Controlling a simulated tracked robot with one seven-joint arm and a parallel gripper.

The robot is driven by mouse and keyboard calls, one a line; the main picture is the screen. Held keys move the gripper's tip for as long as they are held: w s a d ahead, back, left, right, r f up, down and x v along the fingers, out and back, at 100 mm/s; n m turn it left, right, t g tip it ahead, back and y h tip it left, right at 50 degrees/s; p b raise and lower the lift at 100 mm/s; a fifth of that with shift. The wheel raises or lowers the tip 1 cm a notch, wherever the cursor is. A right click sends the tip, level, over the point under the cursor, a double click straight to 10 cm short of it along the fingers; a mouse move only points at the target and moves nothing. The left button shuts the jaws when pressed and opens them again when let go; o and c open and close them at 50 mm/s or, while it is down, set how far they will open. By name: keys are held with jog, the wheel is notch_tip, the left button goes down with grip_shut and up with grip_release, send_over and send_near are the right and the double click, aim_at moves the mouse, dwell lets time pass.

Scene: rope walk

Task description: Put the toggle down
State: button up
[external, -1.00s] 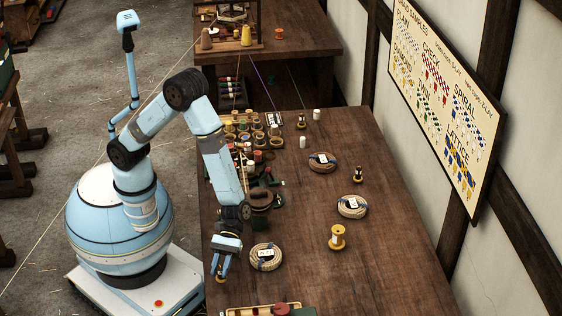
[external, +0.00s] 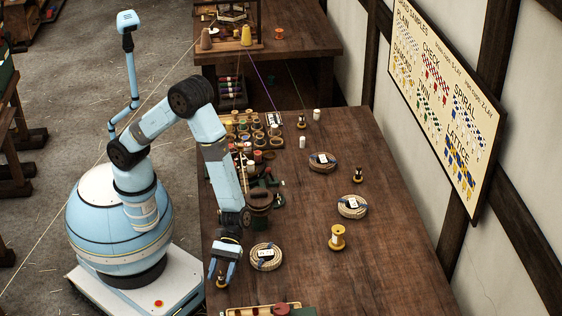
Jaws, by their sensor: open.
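My gripper (external: 221,279) points down over the near left corner of the dark wooden bench (external: 310,250). Its light blue fingers are apart. A small brownish-orange piece, apparently the toggle (external: 221,286), shows at the fingertips, low at the bench's left edge. It is too small to tell whether a finger touches it, and the fingers partly hide it.
A labelled rope coil (external: 266,257) lies just right of my gripper. A tray (external: 262,309) is at the front edge. A yellow spool (external: 338,238) and more coils (external: 352,207) stand farther right. Spools and pots (external: 255,130) crowd the back left. The right front is clear.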

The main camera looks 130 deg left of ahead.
aim_at(221, 273)
jog(key=v, duration=0.5)
jog(key=shift+a+r, duration=0.1)
jog(key=shift+r, duration=0.25)
jog(key=s+r+m+g+y, duration=0.35)
jog(key=s+r+m, duration=0.85)
jog(key=s+r, duration=0.65)
jog(key=s+a+r+m+t+y, duration=0.2)
jog(key=s+a+r+m+y, duration=0.2)
jog(key=s, duration=0.5)
jog(key=s+a+r+m+t+y, duration=0.2)
jog(key=s+a+r+m+y, duration=0.3)
jog(key=s+a, duration=0.3)
jog(key=shift+s+r+m, duration=0.4)
jog(key=shift+s+m, duration=0.2)
jog(key=shift+m, duration=0.1)
jog(key=shift+a, duration=0.15)
